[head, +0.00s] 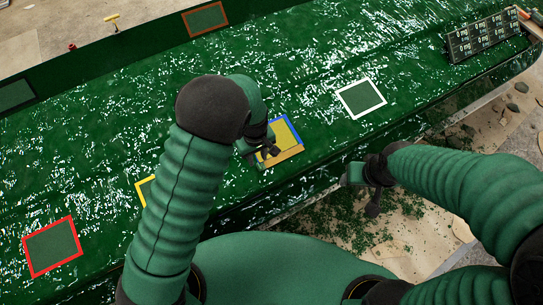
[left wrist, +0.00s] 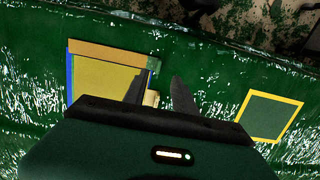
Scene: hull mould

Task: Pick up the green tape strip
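A yellow panel (head: 284,138) lies on the dark green hull surface, with a blue strip (head: 292,130) and an orange strip (head: 284,157) along its edges. It also shows in the left wrist view (left wrist: 108,80). There, a short green piece (left wrist: 153,64), apparently the green tape strip, shows at the panel's right edge; the rest is hidden by my gripper. My left gripper (head: 264,155) is low over the panel's left edge. In the left wrist view its fingers (left wrist: 158,92) are apart, near the green piece. My right gripper (head: 362,180) hangs beyond the hull's near edge, its opening unclear.
White (head: 361,98), red (head: 52,246) and yellow-framed (left wrist: 268,116) squares lie on the hull, the last partly behind my left arm in the head view. A dark rack (head: 482,37) stands at the far right. Rubble covers the ground beyond the near edge.

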